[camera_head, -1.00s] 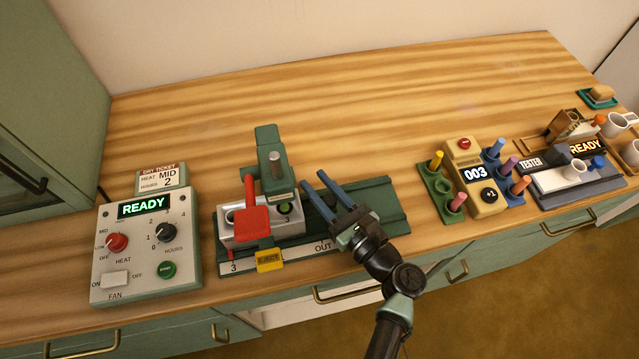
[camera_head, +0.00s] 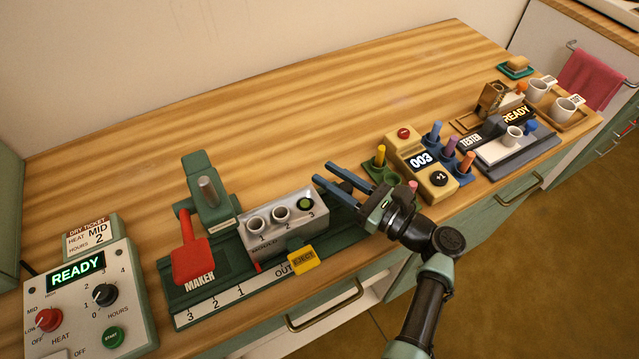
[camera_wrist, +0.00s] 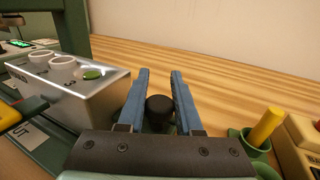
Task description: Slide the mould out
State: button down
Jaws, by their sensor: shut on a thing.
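The mould (camera_head: 285,232) is a silver block on the green rail of the maker (camera_head: 200,270). It stands out to the right of the press column (camera_head: 208,190), clear of the press head. Sockets 1 and 2 show white cup-like rims; socket 3 holds green in a dark ring. The mould also shows at the left of the wrist view (camera_wrist: 75,88). My gripper (camera_head: 324,173) is at the mould's right end. In the wrist view, its blue fingers (camera_wrist: 160,74) stand either side of a dark round knob (camera_wrist: 160,108), shut on it. The knob's join to the mould is hidden.
The red lever (camera_head: 192,258) is left of the mould, and the yellow eject tab (camera_head: 303,259) is in front. The 003 counter (camera_head: 420,160) and coloured pegs stand close to the right of my gripper. The table behind is clear.

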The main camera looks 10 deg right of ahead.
jog(key=c, duration=0.9)
grip_release()
jog(key=shift+a, duration=0.1)
jog(key=shift+s, duration=0.1)
jog(key=v, duration=1.3)
jog(key=shift+b, duration=0.35)
